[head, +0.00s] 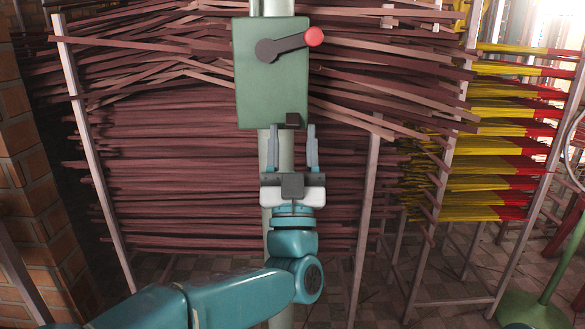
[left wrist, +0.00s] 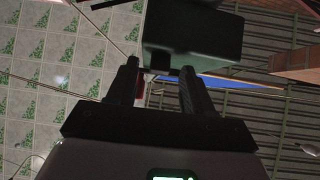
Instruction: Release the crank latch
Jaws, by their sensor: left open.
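A green box (head: 270,85) is mounted on a pale upright post (head: 284,145). A dark crank arm (head: 288,46) with a red knob (head: 314,37) is on its front, pointing right and slightly up. A small dark block (head: 293,120), which looks like the latch, is at the box's lower right edge. My left gripper (head: 292,134) is open just below the block, its fingers pointing up, one to each side. It appears empty; contact cannot be told. In the left wrist view, the fingers (left wrist: 157,70) are apart beneath the dark box (left wrist: 195,30).
Racks of dark reddish incense sticks (head: 190,180) stand behind the post. Yellow and red bundles (head: 500,145) are at the right. A brick pillar (head: 30,170) is at the left and a green stand (head: 530,308) at the lower right.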

